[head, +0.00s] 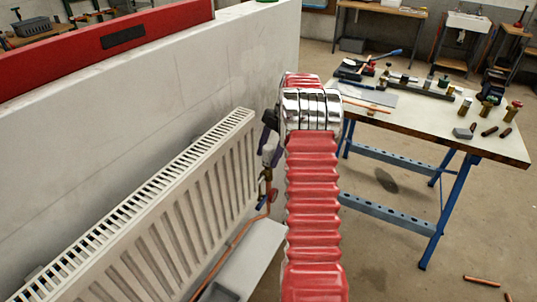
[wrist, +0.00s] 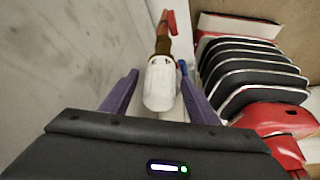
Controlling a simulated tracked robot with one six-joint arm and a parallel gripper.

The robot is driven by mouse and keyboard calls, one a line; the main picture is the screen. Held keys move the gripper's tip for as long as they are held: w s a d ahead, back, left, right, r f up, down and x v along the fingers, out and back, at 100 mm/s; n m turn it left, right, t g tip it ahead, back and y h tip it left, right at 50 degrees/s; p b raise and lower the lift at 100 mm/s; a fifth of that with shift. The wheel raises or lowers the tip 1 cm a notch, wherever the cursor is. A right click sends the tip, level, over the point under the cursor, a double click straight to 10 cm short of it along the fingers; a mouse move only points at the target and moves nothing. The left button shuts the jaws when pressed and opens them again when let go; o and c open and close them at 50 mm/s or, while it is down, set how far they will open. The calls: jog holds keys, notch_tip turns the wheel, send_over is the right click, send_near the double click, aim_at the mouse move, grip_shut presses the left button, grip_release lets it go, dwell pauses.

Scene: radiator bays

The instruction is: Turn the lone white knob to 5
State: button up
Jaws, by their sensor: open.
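The white knob (wrist: 160,85) sits in the middle of the wrist view, on a brass valve (wrist: 163,45) with a red part above it in the picture. My gripper (wrist: 159,75) is open, with one purple finger on each side of the knob. A gap shows between the left finger and the knob; the right finger is closer, and I cannot tell if it touches. In the head view the knob (head: 269,150) is a small pale patch by the radiator's right end, partly hidden by my gripper (head: 271,140). I cannot read any numbers on the knob.
A white radiator (head: 150,215) runs along a pale partition wall (head: 170,85) on the left. A copper pipe (head: 232,248) drops from the valve beside a grey box (head: 245,262). A workbench (head: 440,125) with tools and fittings stands at right. Open floor lies below it.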

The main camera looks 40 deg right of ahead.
jog(key=shift+r, duration=0.1)
jog(key=v, duration=1.3)
jog(key=shift+d+r, duration=0.15)
jog(key=shift+r, duration=0.05)
jog(key=shift+s, duration=0.1)
dwell(0.4)
